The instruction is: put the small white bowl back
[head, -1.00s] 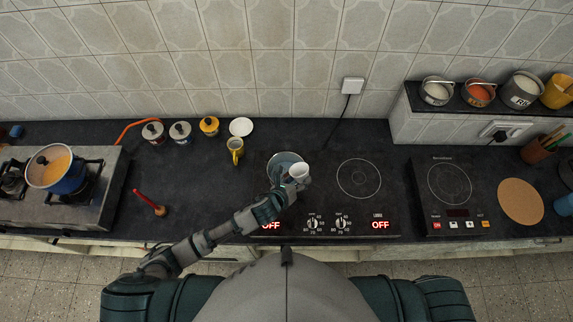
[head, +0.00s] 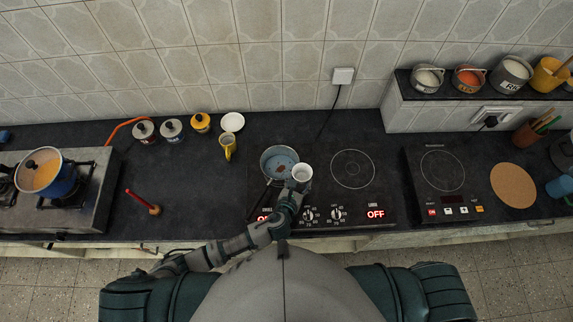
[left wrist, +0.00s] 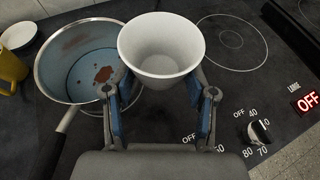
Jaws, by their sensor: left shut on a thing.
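The small white bowl (head: 302,173) is held between the fingers of my left gripper (head: 298,185). In the left wrist view the bowl (left wrist: 162,50) is upright, looks empty, and has a finger on each side. The gripper (left wrist: 162,82) is shut on it. The bowl is in front and to the right of a blue-grey pan (head: 279,163) and overlaps its edge in both views. How high the bowl is above the hob I cannot tell. My right gripper is not in view.
The pan (left wrist: 70,75) has brown-red stains inside and a dark handle toward the front. The right burner ring (head: 353,170) is bare. A yellow mug (head: 228,150) and a white saucer (head: 232,122) stand behind left. A round cork mat (head: 513,185) lies at the right.

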